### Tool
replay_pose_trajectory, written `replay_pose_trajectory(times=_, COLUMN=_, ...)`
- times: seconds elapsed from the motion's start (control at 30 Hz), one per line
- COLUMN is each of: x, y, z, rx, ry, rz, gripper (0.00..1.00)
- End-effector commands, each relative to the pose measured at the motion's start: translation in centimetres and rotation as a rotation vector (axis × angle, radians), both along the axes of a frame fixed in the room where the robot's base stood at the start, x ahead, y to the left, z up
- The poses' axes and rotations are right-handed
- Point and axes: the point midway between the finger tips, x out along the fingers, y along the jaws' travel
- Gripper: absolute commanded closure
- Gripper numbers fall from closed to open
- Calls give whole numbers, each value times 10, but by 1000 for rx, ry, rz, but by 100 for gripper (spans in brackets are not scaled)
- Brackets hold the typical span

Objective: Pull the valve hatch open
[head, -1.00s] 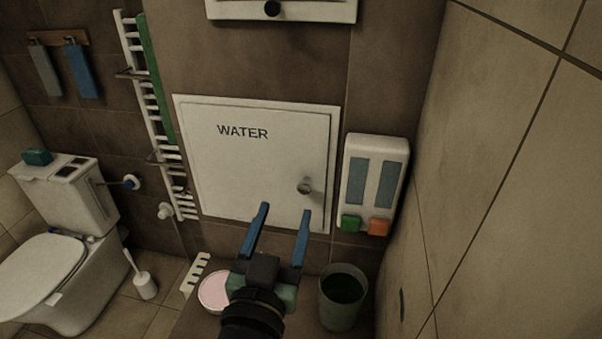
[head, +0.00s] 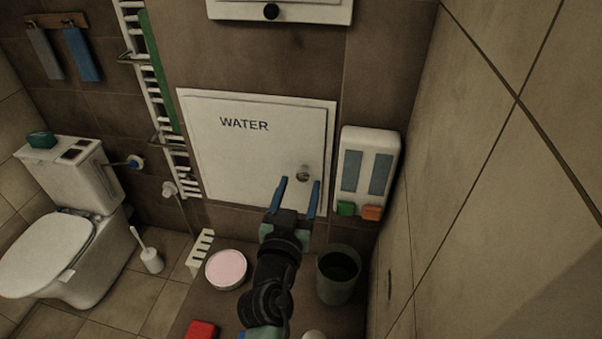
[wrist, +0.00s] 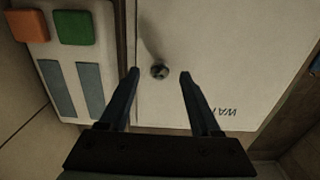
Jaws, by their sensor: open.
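The valve hatch (head: 235,160) is a white square door marked WATER, set in the brown tiled wall and shut in its frame. Its small round metal knob (head: 303,173) sits near the lower right of the door. My gripper (head: 299,180) has blue fingers, is open and empty, and points at the hatch just below the knob in the head view. In the wrist view the hatch (wrist: 215,50) appears upside down. There the knob (wrist: 159,72) lies between the lines of the two fingertips, a little beyond them and not gripped.
A white dispenser (head: 384,143) with green and orange buttons is on the wall right of the hatch. Below stand a grey-green bin (head: 324,284) and a bowl with pink contents (head: 226,269). A towel radiator (head: 157,95) and a toilet (head: 60,250) are at left.

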Motion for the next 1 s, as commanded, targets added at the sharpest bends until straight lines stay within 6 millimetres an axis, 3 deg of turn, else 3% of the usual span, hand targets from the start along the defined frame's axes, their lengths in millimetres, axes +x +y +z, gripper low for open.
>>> replay_pose_trajectory(times=0.2, x=19, y=-4, z=1, rx=0, ry=0, rz=-2, gripper=36)
replay_pose_trajectory(times=0.6, x=24, y=-5, z=0, rx=0, ry=0, rz=0, gripper=36)
replay_pose_trajectory(times=0.97, x=24, y=-5, z=0, rx=-1, ry=0, rz=0, gripper=99)
replay_pose_trajectory(times=1.0, x=24, y=-5, z=0, rx=-1, ry=0, rz=0, gripper=100)
